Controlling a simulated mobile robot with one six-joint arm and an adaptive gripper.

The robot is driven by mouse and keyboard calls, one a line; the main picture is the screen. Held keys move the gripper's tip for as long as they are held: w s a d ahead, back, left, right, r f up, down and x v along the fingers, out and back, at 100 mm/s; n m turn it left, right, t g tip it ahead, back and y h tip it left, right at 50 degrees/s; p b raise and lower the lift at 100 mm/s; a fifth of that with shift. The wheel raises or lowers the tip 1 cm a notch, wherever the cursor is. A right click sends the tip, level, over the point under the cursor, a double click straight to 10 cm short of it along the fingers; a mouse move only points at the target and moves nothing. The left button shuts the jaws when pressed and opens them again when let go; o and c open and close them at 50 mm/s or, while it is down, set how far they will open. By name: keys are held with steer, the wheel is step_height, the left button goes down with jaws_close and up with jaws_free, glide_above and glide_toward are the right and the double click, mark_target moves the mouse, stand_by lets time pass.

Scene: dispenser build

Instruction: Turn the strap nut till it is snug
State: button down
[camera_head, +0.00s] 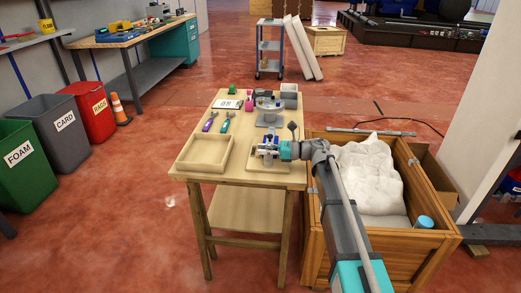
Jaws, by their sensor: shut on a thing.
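My gripper (268,151) is low over the front right of the small wooden table (248,183). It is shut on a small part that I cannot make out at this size. Blue and pale pieces show around the fingers, and I cannot tell which are gripper and which are the work. The strap nut cannot be picked out, so how tight it sits does not show. Beneath my gripper is a shallow wooden tray or board (254,165). A grey metal fixture (269,120) stands behind it on the table.
An empty-looking wooden tray (205,152) lies at left. A purple-handled tool (210,122) and a teal-handled tool (226,122) lie behind it. A pink item (249,106) and a grey box (289,95) stand farther back. A wooden crate with white wrapping (368,175) adjoins the table's right.

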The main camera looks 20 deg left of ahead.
steer(key=shift+d+m+t, duration=0.25)
steer(key=shift+m+t, duration=0.05)
steer(key=shift+t, duration=0.2)
steer(key=m+t, duration=0.3)
steer(key=t, duration=0.2)
steer(key=shift+y, duration=0.3)
steer(key=m+t+h, duration=0.1)
steer(key=m+t, duration=0.1)
steer(key=t, duration=0.1)
steer(key=m+t+h, duration=0.1)
steer(key=m+t, duration=0.1)
steer(key=t, duration=0.1)
steer(key=m+t+h, duration=0.1)
steer(key=m+t, duration=0.1)
steer(key=t, duration=0.1)
steer(key=shift+w, duration=0.35)
steer(key=m+t+h, duration=0.5)
steer(key=m+h, duration=0.1)
steer(key=shift+w+d+t+h, duration=0.2)
steer(key=shift+w+t+h, duration=0.1)
steer(key=shift+w+t, duration=0.1)
steer(key=shift+d+m+t+h, duration=0.1)
steer(key=shift+m+t+h, duration=0.35)
steer(key=shift+m+h, duration=0.55)
steer(key=shift+d+m+t+h, duration=0.1)
steer(key=shift+m+t+h, duration=0.45)
steer(key=shift+h, duration=0.75)
steer(key=shift+d+m+h, duration=0.1)
steer(key=shift+m+h, duration=0.15)
steer(key=shift+h, duration=0.05)
